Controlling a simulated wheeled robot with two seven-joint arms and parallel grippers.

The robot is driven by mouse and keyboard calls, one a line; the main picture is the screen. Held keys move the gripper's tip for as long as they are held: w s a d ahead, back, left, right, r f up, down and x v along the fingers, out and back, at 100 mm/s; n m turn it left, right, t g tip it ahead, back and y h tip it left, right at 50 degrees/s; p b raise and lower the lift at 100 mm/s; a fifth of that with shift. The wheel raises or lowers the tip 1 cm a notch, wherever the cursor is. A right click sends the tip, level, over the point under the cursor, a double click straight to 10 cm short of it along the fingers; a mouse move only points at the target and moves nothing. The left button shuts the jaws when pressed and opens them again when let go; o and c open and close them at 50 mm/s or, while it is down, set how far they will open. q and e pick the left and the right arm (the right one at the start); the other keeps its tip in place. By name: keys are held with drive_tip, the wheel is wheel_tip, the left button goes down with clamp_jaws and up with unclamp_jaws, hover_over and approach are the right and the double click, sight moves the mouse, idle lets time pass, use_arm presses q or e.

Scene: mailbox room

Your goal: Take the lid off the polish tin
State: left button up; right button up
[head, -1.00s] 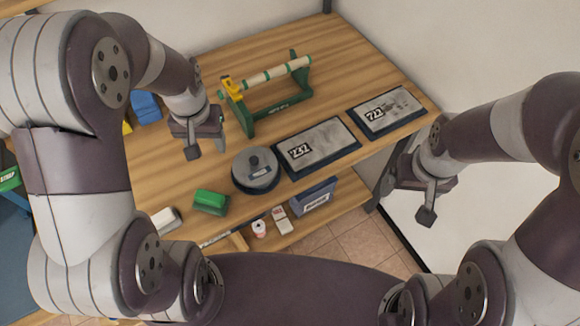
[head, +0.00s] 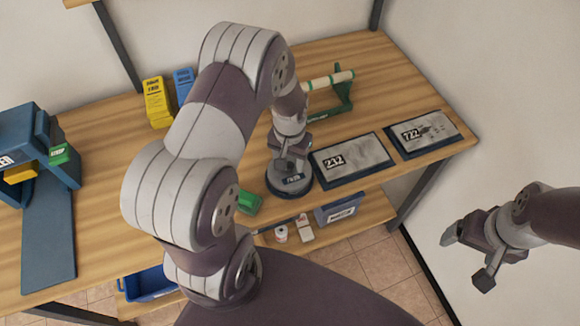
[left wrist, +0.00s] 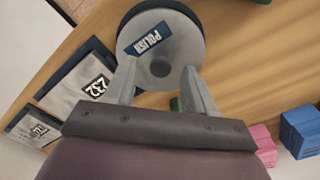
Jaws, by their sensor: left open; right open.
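The round grey polish tin (head: 280,190) sits on the wooden bench with its lid on. In the left wrist view the tin (left wrist: 192,35) shows a dark rim, a "POLISH" label and a round knob (left wrist: 160,68) on the lid. My left gripper (head: 289,170) is open right above the tin. In the left wrist view its fingers (left wrist: 160,82) stand on either side of the knob, with visible gaps. I cannot tell how far the fingertips are above the lid. My right gripper (head: 466,257) is open and empty, off to the right of the bench.
The 232 plate (head: 355,160) lies close to the right of the tin, the 722 plate (head: 428,135) beyond it. A green block (head: 249,203) is left of the tin. A green stand (head: 343,95) is behind. Yellow (head: 157,103) and blue (head: 184,84) holders stand at the back left.

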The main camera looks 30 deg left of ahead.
use_arm(q)
drive_tip(key=shift+w+f, duration=0.1)
drive_tip(key=shift+f, duration=0.6)
clamp_jaws()
drive_tip(key=shift+r, duration=0.1)
